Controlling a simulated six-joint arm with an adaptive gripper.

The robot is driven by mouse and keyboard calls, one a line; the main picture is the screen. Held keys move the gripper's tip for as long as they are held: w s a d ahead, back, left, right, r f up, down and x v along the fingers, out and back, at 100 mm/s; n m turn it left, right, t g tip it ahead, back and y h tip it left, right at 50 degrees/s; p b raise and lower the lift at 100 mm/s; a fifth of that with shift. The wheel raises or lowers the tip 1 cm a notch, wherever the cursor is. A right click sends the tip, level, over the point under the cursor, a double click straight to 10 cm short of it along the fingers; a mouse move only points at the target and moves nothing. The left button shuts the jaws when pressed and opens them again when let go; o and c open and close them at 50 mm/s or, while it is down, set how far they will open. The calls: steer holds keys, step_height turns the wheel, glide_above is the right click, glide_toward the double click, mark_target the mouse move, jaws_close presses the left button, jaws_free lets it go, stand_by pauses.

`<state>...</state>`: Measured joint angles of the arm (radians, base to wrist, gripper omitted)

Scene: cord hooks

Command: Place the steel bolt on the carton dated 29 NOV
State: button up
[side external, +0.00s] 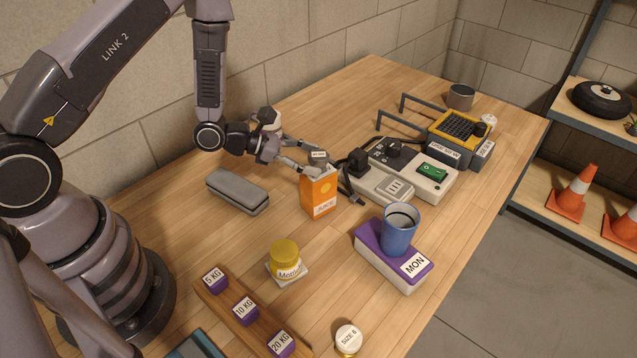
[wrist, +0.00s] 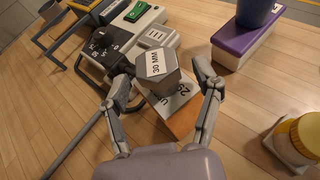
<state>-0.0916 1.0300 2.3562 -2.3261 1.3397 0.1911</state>
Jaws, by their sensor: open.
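The steel bolt (side external: 318,156) has a grey hex head marked "30 MM"; it also shows in the wrist view (wrist: 157,66). It stands upright on top of an orange juice carton (side external: 319,196), and looks to rest on it. In the wrist view the carton's white top label (wrist: 178,100) is partly hidden by the bolt; a "2" and part of a further character show, but the full date is not readable. My gripper (side external: 317,160) is open, with one finger on each side of the bolt. In the wrist view the fingertips (wrist: 161,72) appear apart from the head.
A blue mug (side external: 398,238) stands on a purple-topped box (side external: 372,243). A yellow-lidded jar (side external: 285,262) and a weight rack (side external: 232,311) are in front.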

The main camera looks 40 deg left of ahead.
steer(key=v, duration=0.6)
steer(key=s+d+r+m+g+h, duration=0.1)
steer(key=s+d+r+m+g, duration=0.2)
steer(key=s+r+m+g, duration=0.35)
steer(key=s+d+r+m+g+h, duration=0.1)
steer(key=s+d+r+m+g, duration=0.25)
steer(key=s+r+m, duration=0.6)
steer(key=s+a+r+m+t+y, duration=0.6)
steer(key=a+r+m+y, duration=0.4)
steer(key=a+m+y, duration=0.1)
steer(key=shift+a+r, duration=0.25)
steer(key=shift+a, duration=0.55)
